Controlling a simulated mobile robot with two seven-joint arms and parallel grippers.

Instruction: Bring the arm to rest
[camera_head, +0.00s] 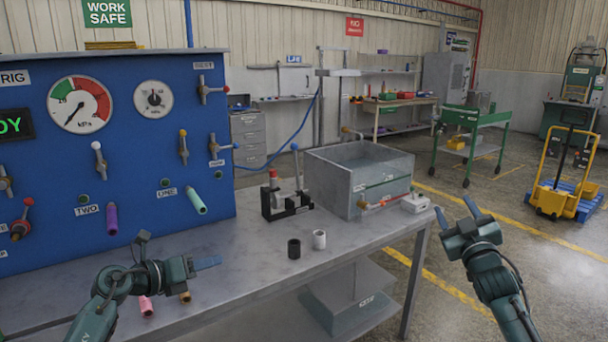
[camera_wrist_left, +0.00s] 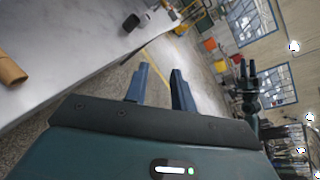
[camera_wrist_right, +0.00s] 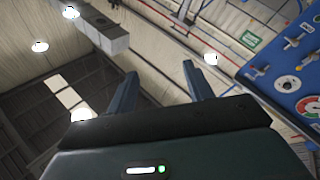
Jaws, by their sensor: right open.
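My left gripper (camera_head: 218,262) is in front of the bench edge at the lower left of the head view, fingers pointing right. In the left wrist view (camera_wrist_left: 160,70) its two fingers are apart with nothing between them. My right gripper (camera_head: 455,205) is raised to the right of the bench, over the floor. Its fingers point up and are spread wide and empty, as the right wrist view (camera_wrist_right: 158,70) also shows. Neither gripper touches anything that I can see.
The metal bench (camera_head: 235,265) carries a blue gauge panel (camera_head: 130,130), a grey water tank (camera_head: 335,180), a black fixture (camera_head: 285,200) and a black and a white fitting (camera_head: 319,239). Pink and tan pieces (camera_head: 146,305) lie near my left arm.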

